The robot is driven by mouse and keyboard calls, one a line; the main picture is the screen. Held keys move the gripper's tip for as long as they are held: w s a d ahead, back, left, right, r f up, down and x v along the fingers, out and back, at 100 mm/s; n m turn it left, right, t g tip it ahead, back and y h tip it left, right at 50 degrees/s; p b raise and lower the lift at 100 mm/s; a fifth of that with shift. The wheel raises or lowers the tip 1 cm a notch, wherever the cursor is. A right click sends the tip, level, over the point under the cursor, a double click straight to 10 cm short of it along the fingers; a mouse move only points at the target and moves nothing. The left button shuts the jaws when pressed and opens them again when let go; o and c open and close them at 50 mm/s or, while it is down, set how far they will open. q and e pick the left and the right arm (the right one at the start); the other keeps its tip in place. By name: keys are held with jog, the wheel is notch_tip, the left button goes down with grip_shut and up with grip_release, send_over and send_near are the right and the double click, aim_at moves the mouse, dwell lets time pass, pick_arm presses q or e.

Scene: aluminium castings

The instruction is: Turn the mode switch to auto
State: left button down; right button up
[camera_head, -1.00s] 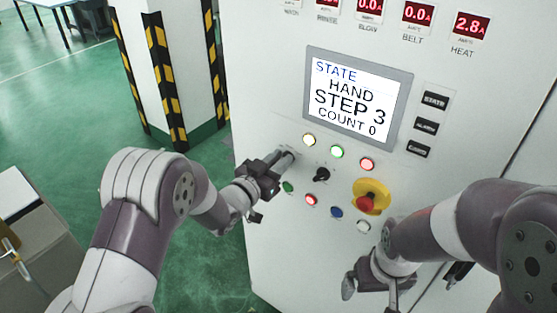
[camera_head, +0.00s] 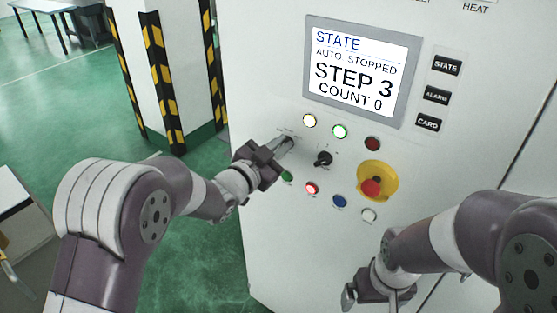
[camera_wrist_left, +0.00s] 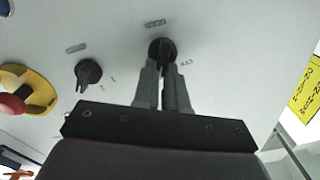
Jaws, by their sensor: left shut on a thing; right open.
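The mode switch (camera_wrist_left: 162,50) is a black round knob on the white panel, seen in the left wrist view between my left gripper's fingertips. My left gripper (camera_head: 286,144) is shut on it; in the head view the fingers hide most of the knob. The display screen (camera_head: 357,73) reads STATE, AUTO, STOPPED, STEP 3, COUNT 0. My right gripper (camera_head: 378,292) is open and empty, low in front of the cabinet and apart from the panel controls.
A second black knob (camera_head: 323,159) sits just right of my left gripper. A red emergency stop (camera_head: 372,188) on a yellow base is further right. Several round lamps and buttons surround them. A striped pillar (camera_head: 163,75) stands behind at the left.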

pick_arm(q)
jog(key=shift+s+d+f+m+b, duration=0.1)
jog(key=shift+m+b, duration=0.95)
jog(key=shift+b, duration=0.35)
jog(key=shift+d+f+m+b, duration=0.1)
jog(key=shift+m+b, duration=0.95)
jog(key=shift+b, duration=0.3)
jog(key=c, duration=1.2)
grip_release()
jog(key=shift+r, duration=0.1)
jog(key=b+v, duration=0.2)
jog(key=v, duration=1)
jog(key=shift+s+a, duration=0.2)
jog(key=shift+s, duration=0.15)
